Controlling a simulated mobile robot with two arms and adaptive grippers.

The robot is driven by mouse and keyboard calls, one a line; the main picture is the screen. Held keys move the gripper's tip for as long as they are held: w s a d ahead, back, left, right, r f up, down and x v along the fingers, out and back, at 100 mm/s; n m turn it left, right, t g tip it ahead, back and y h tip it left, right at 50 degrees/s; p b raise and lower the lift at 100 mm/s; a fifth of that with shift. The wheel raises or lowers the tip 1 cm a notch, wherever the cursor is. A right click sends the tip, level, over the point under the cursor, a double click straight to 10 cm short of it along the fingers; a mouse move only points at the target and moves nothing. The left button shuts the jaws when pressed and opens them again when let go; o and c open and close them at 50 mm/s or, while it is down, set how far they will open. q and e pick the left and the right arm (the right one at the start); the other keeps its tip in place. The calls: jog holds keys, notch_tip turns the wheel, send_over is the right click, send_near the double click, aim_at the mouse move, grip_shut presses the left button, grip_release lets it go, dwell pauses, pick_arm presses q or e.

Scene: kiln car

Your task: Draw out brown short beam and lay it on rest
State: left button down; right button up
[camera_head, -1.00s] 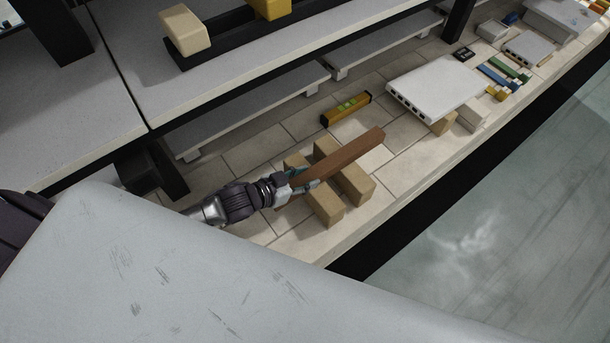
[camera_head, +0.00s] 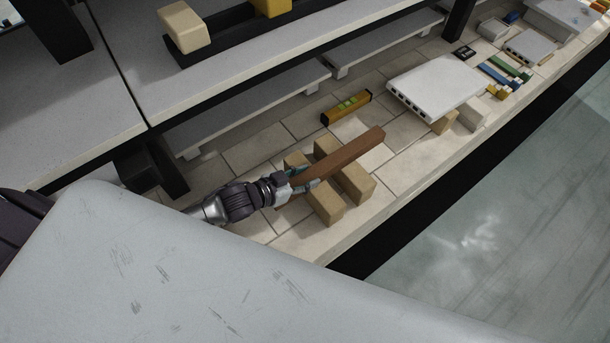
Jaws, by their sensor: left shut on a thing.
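The brown short beam (camera_head: 345,153) lies across the rest, two tan blocks, of which one is the right block (camera_head: 352,182) and one the left block (camera_head: 325,205). My left gripper (camera_head: 305,183) is shut on the near left end of the beam, right by the left block. The beam's far end sticks out past the right block. The gripper hides part of the left block's top, so I cannot tell whether the beam touches both blocks. My right gripper is not in view.
A yellow spirit level (camera_head: 346,107) lies on the tiled floor behind the beam. A white slab (camera_head: 437,86) on small blocks stands to the right. Grey shelves (camera_head: 250,110) run along the back. A large grey surface (camera_head: 200,270) fills the foreground.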

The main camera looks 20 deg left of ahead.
pick_arm(q)
jog(key=shift+f, duration=0.3)
dwell(0.7)
jog(key=c, duration=0.6)
grip_release()
jog(key=shift+b, duration=0.3)
jog(key=shift+s+f, duration=0.1)
jog(key=shift+f, duration=0.2)
jog(key=shift+r, duration=0.1)
jog(key=shift+r, duration=0.1)
jog(key=shift+s+a+r+p, duration=0.1)
jog(key=shift+s+p, duration=0.05)
jog(key=shift+p, duration=0.15)
jog(key=shift+p+v, duration=2.55)
jog(key=shift+v, duration=1.2)
